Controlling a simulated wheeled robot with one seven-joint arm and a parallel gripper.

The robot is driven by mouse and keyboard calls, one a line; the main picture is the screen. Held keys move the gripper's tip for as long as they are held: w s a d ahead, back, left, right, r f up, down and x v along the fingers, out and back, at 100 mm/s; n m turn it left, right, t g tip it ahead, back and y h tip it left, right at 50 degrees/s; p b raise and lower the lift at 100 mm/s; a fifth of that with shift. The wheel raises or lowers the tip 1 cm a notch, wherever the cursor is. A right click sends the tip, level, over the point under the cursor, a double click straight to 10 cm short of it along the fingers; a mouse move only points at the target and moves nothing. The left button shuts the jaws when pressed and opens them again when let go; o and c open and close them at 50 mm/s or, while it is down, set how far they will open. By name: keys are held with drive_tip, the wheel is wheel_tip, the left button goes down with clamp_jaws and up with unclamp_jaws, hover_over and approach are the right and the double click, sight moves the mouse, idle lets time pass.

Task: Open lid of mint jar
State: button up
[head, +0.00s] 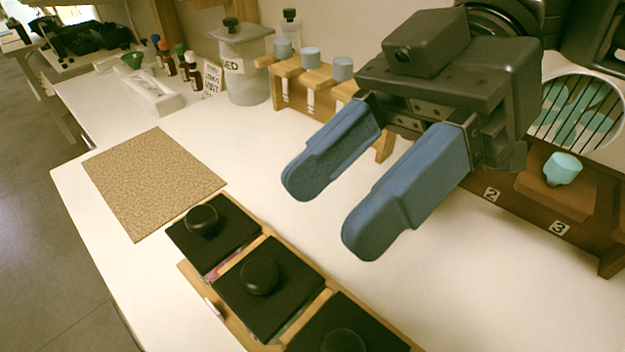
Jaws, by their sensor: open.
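A wooden holder (191,276) at the front bears a row of jars with square black lids and round black knobs. The visible lids are the far-left one (222,246), the middle one (287,296) and the near one (318,340), which is cut off by the bottom edge. All three lids sit on their jars. I cannot tell which jar holds mint, as the labels do not show. My gripper (326,216) is open and empty, its two blue fingers above the table, up and right of the lids and apart from them.
A cork mat (153,182) lies left. Behind stand a rack (294,87) of grey-capped vials, a large lidded jar (241,70), small dark bottles (184,68) and a white tray (150,92). A numbered wooden stand (524,214) with a teal knob (563,168) is right. The table's middle is clear.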

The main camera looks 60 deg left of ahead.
drive_tip(key=d+r, duration=0.4)
drive_tip(key=d, duration=0.3)
drive_tip(key=shift+w+d+r, duration=0.3)
